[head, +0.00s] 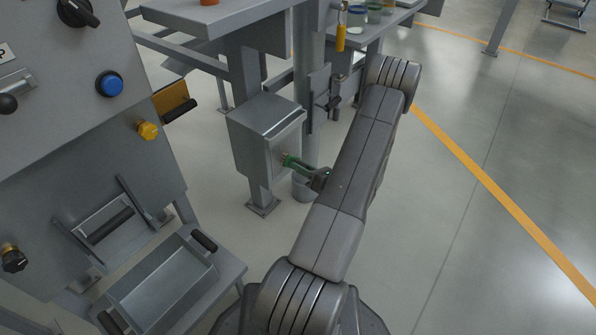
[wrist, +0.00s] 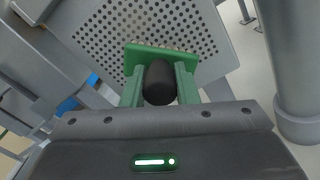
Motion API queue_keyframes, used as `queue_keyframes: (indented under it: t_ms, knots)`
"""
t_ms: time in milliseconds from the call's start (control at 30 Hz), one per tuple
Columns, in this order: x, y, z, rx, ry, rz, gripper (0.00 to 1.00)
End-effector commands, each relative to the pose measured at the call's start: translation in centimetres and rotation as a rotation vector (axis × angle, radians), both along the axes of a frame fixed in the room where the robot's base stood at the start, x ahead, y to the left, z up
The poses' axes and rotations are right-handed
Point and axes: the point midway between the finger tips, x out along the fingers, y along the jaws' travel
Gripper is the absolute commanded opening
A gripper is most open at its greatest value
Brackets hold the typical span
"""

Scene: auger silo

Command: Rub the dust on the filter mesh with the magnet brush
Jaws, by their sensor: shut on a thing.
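My gripper (wrist: 160,83) is shut on the black handle (wrist: 159,88) of the magnet brush. The brush's green head (wrist: 133,52) lies just beyond the fingertips, in front of the filter mesh (wrist: 115,22), a grey plate with rows of round holes. I cannot tell whether the head touches the mesh. In the head view my gripper (head: 293,163) is at the open right side of a grey metal box (head: 252,150) on a post; the mesh face is hardly visible there.
A grey post (wrist: 294,70) stands close at the right in the wrist view. In the head view, a panel with a blue button (head: 110,84) and a grey tray (head: 160,283) are at left. Open floor lies right.

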Motion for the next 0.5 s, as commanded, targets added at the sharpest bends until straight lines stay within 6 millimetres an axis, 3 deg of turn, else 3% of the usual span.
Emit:
queue_keyframes:
  t_ms: [333, 500]
  knots:
    - [1.4, -1.1, 0.1, 0.000, 0.000, 0.001, 0.09]
    - [1.5, -1.0, 1.1, 0.000, -0.001, 0.001, 0.09]
